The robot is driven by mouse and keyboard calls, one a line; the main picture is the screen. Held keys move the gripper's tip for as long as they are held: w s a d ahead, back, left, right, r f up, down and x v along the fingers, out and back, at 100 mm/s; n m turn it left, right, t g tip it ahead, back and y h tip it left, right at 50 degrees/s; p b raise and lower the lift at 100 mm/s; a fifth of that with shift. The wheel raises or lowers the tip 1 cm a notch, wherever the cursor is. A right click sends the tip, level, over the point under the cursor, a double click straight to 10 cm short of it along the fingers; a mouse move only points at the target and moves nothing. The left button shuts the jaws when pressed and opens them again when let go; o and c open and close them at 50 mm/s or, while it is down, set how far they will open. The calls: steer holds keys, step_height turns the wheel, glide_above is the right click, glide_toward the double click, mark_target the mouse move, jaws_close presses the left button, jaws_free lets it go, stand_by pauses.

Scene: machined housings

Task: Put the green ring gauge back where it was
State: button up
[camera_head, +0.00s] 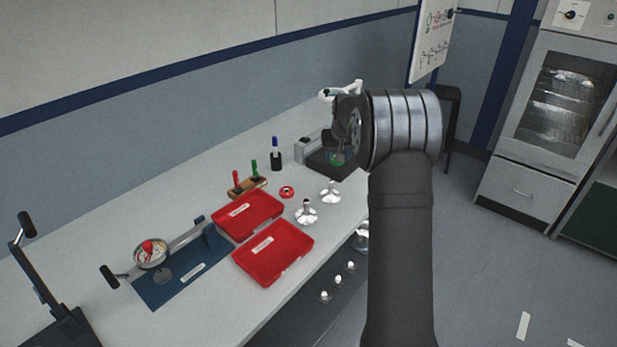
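A small green ring-like thing (337,158), which looks like the green ring gauge, shows just below my gripper at the back right of the bench. It is over or on a dark flat plate (328,167), and I cannot tell whether it touches the plate. My gripper (340,145) is turned away and partly hidden by my wrist. Its fingertips are too small and dark to show whether they hold the green ring.
Two red trays (262,205) (285,268) lie mid-bench. A red ring (287,192) and metal parts (306,213) (330,191) stand beside them. A wooden holder (248,187) has red and green handles; a blue-topped tool (276,152) stands behind. A dial fixture (152,254) is left.

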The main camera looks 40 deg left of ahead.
glide_above(304, 181)
steer(key=f, duration=0.5)
steer(key=s+d+f, duration=0.1)
steer(key=f, duration=0.1)
steer(key=shift+f, duration=2.3)
steer(key=shift+f, duration=0.1)
steer(key=o, duration=1.1)
steer(key=v, duration=1.2)
steer(key=shift+a, duration=0.15)
